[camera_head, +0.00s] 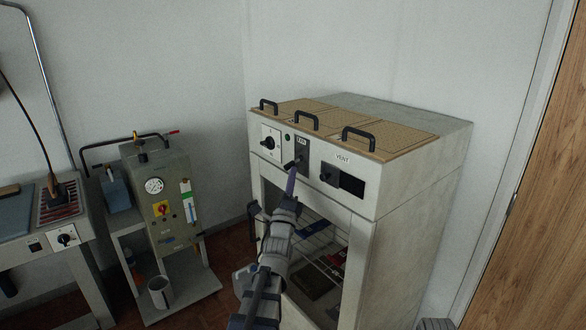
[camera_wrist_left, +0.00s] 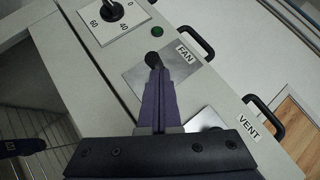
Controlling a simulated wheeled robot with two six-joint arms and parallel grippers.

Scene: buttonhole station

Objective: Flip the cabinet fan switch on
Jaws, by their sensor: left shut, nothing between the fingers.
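The fan switch is a small toggle with a dark round knob (camera_wrist_left: 152,60) on a metal plate labelled FAN (camera_wrist_left: 165,72); the plate also shows in the head view (camera_head: 302,148) on the cabinet's (camera_head: 300,185) front panel. My left gripper (camera_head: 290,175) is shut and empty. Its purple fingertips (camera_wrist_left: 155,82) are right at the knob in the wrist view and hide the toggle's lower part. I cannot tell whether they touch it. A green indicator (camera_wrist_left: 157,31) sits beside the plate.
A dial (camera_head: 269,137) is left of the fan plate and a VENT control (camera_head: 329,174) is right of it. Black handles (camera_head: 358,138) stand on the cabinet's lids. Below, the cabinet front is open with wire shelves (camera_head: 318,250). A gauge unit (camera_head: 165,200) stands at left.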

